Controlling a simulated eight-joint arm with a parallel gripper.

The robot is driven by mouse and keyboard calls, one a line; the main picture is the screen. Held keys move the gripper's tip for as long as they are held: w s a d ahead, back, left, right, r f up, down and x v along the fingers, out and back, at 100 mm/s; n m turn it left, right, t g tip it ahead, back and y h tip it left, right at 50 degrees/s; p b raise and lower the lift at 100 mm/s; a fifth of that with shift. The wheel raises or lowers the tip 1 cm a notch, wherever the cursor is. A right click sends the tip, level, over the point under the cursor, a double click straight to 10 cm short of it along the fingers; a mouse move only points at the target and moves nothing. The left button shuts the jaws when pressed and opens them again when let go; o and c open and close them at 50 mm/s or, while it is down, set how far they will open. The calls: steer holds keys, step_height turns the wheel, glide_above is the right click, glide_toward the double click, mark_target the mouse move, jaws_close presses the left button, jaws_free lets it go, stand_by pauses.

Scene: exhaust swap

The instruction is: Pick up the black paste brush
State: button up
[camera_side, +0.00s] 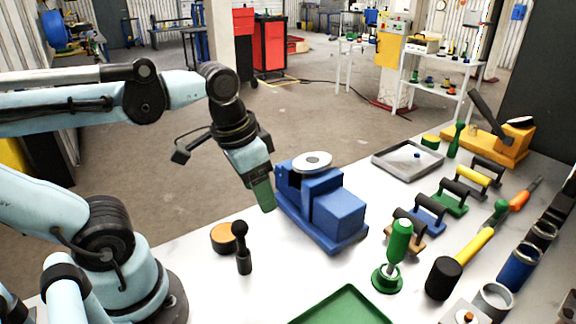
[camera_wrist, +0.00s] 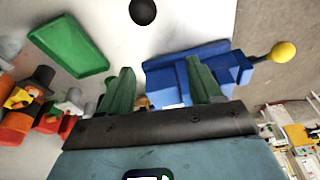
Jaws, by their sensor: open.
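A black upright tool with a round knob on top, which looks like the paste brush (camera_side: 241,246), stands on the white table left of the blue machine (camera_side: 338,215). A black round shape at the top edge of the wrist view (camera_wrist: 143,11) may be its knob. My gripper (camera_side: 263,194) is above the table, up and to the right of the black tool, close to the blue machine's left side. Its two green fingers are apart with nothing held between them in the wrist view (camera_wrist: 162,82). The blue machine lies beyond the fingers there (camera_wrist: 180,80).
An orange-topped dark tin (camera_side: 223,238) sits just behind the black tool. A green tray (camera_side: 345,308) is at the front. A green-handled tool (camera_side: 398,245), a black-headed mallet (camera_side: 444,278) and several coloured handled blocks stand to the right. The table around the black tool's front is clear.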

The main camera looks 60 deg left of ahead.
mark_target(241, 235)
steer(key=s+g, duration=0.1)
steer(key=s+r+g, duration=0.1)
steer(key=s+r, duration=0.1)
steer(key=s, duration=0.1)
steer(key=shift+r+m+g, duration=0.25)
steer(key=shift+m+g, duration=0.15)
steer(key=shift+s+d+f, duration=0.1)
steer(key=shift+f, duration=5.85)
steer(key=c, duration=1.1)
steer(key=shift+r, duration=0.15)
steer(key=shift+r, duration=4.9)
